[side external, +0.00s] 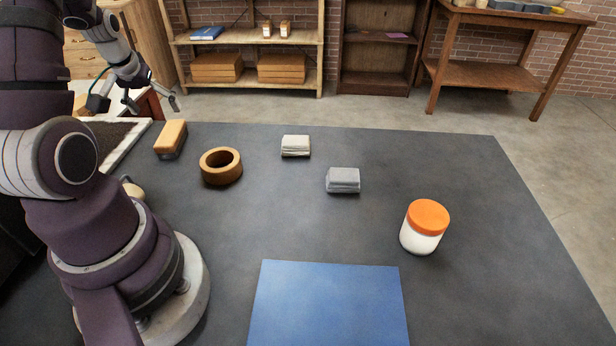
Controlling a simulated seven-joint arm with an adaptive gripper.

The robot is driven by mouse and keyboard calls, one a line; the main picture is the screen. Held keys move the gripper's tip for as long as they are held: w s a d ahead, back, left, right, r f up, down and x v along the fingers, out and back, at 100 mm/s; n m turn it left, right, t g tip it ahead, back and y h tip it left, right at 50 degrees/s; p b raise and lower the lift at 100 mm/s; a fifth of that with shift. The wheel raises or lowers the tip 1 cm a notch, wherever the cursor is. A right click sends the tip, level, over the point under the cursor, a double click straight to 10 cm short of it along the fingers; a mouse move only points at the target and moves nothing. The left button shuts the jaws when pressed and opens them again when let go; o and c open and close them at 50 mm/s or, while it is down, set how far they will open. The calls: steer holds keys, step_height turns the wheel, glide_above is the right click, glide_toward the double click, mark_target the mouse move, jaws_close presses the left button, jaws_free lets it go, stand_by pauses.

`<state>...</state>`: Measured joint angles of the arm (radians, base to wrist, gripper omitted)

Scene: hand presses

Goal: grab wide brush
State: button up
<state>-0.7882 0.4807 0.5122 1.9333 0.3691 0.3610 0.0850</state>
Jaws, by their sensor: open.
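The wide brush (171,138) appears to be the block with a tan wooden top and a dark lower part. It rests on the dark grey mat at the upper left, beside a white-rimmed dark tray. My gripper (142,102) is above and behind the brush in the picture, up to its left. It is open and empty, with its fingers spread and apart from the brush. The underside of the brush cannot be seen.
A tan ring (221,178) stands close right of the brush. Two grey-white folded blocks (296,146) (343,181) and an orange-lidded white jar (424,228) stand farther right. A blue sheet (329,305) lies in front. The white-rimmed tray (137,139) is left of the brush.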

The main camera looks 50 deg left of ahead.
mark_target(169, 133)
steer(key=x, duration=0.5)
steer(key=shift+s+a+f, duration=0.15)
steer(key=shift+s+a, duration=0.05)
steer(key=shift+s, duration=0.1)
steer(key=shift+a+x, duration=0.2)
steer(key=shift+x, duration=2.45)
steer(key=shift+f, duration=0.2)
steer(key=shift+c, duration=0.2)
steer(key=c, duration=1.3)
steer(key=shift+r, duration=0.1)
